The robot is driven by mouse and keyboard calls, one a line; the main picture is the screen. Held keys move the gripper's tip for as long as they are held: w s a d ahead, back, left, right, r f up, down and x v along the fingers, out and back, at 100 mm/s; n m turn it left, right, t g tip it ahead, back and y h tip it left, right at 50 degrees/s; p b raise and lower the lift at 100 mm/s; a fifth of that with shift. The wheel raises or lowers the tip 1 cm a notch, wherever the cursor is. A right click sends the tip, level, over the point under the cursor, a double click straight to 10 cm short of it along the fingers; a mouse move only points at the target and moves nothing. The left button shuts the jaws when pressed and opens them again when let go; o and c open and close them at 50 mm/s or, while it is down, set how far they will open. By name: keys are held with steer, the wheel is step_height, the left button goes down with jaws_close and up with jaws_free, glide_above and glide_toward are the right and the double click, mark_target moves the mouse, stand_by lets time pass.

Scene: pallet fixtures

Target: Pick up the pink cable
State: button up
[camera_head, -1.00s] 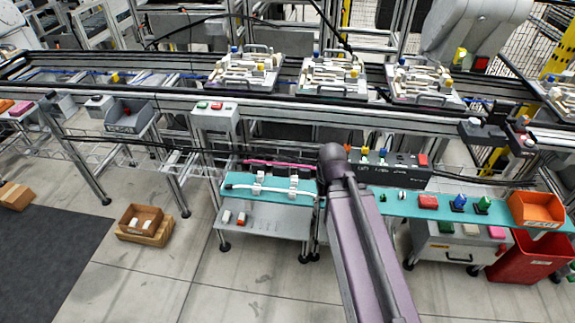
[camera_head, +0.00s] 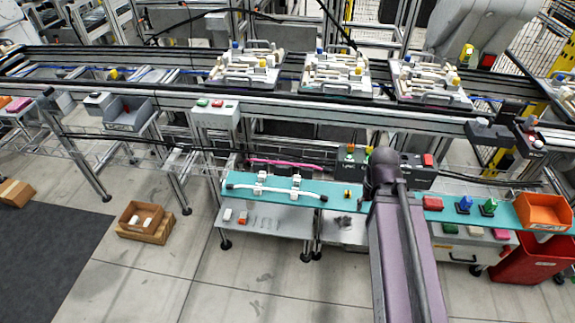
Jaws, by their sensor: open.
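The pink cable (camera_head: 286,163) lies stretched left to right along the back of the turquoise shelf (camera_head: 320,203), in the middle of the head view. It is thin, and its right end is hard to make out against the dark parts behind. My purple arm rises from the bottom, right of the cable, with its dark joint over the shelf. My gripper cannot be made out; it seems hidden behind the arm.
A white cable (camera_head: 280,190) in white clips lies in front of the pink one. A black box with buttons (camera_head: 415,172) stands to the right, with an orange bin (camera_head: 542,212) farther right. The conveyor with loaded pallets (camera_head: 335,75) runs behind.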

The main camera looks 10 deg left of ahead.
steer(key=shift+d, duration=0.1)
steer(key=shift+w, duration=0.1)
step_height(320, 180, up, 2)
steer(key=n+p, duration=0.2)
steer(key=n, duration=1.6)
glide_above(295, 164)
steer(key=shift+w, duration=0.1)
steer(key=shift+d+f+m, duration=0.1)
steer(key=shift+m, duration=0.2)
step_height(295, 164, down, 8)
steer(key=b, duration=0.8)
steer(key=shift+f+b, duration=0.2)
steer(key=shift+b, duration=0.1)
steer(key=shift+f, duration=0.15)
